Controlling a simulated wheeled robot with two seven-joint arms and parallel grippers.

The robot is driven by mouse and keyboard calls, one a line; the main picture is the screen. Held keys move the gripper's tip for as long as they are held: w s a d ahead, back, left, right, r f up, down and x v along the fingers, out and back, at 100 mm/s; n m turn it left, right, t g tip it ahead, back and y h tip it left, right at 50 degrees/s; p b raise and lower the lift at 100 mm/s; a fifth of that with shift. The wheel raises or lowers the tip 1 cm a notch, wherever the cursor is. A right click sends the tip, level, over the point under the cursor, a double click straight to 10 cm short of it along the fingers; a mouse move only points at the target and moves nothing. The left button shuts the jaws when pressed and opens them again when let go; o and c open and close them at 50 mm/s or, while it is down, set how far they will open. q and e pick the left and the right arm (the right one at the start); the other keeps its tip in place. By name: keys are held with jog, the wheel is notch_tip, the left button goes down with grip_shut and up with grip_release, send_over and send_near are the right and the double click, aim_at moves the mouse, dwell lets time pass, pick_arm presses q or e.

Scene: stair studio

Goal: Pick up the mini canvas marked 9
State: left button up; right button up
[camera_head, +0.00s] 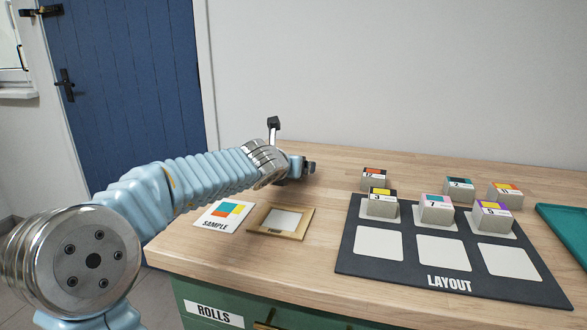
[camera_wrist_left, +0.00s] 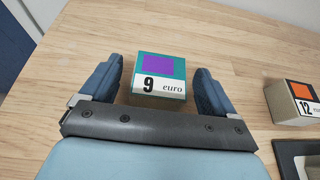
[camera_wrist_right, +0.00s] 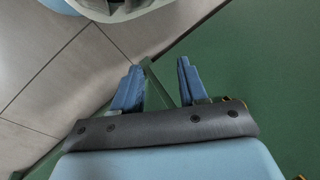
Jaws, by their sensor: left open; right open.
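The mini canvas marked 9 (camera_wrist_left: 160,75) is a small block with a purple patch in a teal border and a white front reading "9 euro". It stands on the wooden table in the left wrist view. My left gripper (camera_wrist_left: 157,80) is open, with one finger on each side of the block and small gaps visible. In the head view my left gripper (camera_head: 302,166) is low over the table's back left, and the block is hidden there. My right gripper (camera_wrist_right: 157,78) is open and empty in the right wrist view, beside a green cabinet face.
The canvas marked 12 (camera_wrist_left: 292,102) stands to the right. Several other number blocks stand by or on the dark layout board (camera_head: 372,277). A sample card (camera_head: 222,216) and a wooden frame (camera_head: 259,227) lie at the front left.

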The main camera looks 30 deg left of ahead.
pick_arm(q)
jog(key=shift+w+f, duration=0.15)
jog(key=shift+w, duration=0.05)
jog(key=c, duration=1)
jog(key=shift+c, duration=0.2)
